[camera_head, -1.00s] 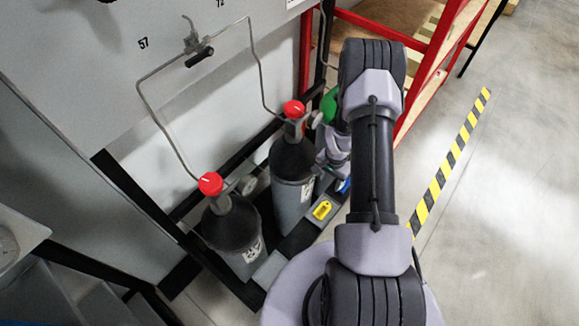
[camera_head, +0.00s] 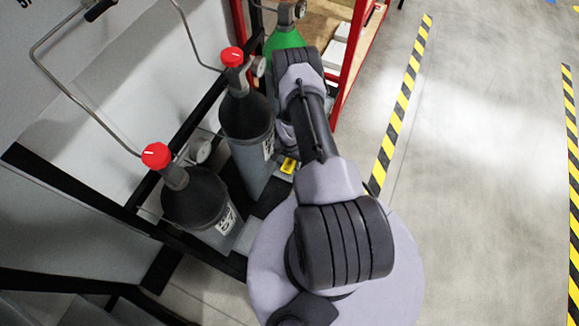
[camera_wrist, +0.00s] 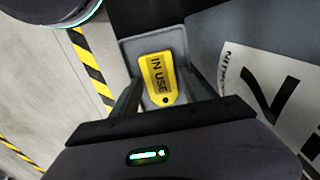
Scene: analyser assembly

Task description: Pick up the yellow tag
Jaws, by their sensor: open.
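The yellow tag (camera_wrist: 158,79), printed "IN USE" and with a hole at its near end, lies on a grey plate (camera_wrist: 128,46) beside a grey cylinder in the wrist view. In the head view the tag (camera_head: 289,165) is a small yellow patch beside my arm. My gripper (camera_wrist: 166,88) is open, with one finger on each side of the tag's lower part. I cannot tell how far above the plate the fingertips are. The gripper is hidden behind my arm in the head view.
Two dark cylinders with red knobs (camera_head: 156,155) (camera_head: 232,57) stand at the left, with gauges and bent pipes. A green cylinder (camera_head: 284,40) and a red frame (camera_head: 350,60) are behind. Open floor with yellow-black tape (camera_head: 402,100) lies to the right.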

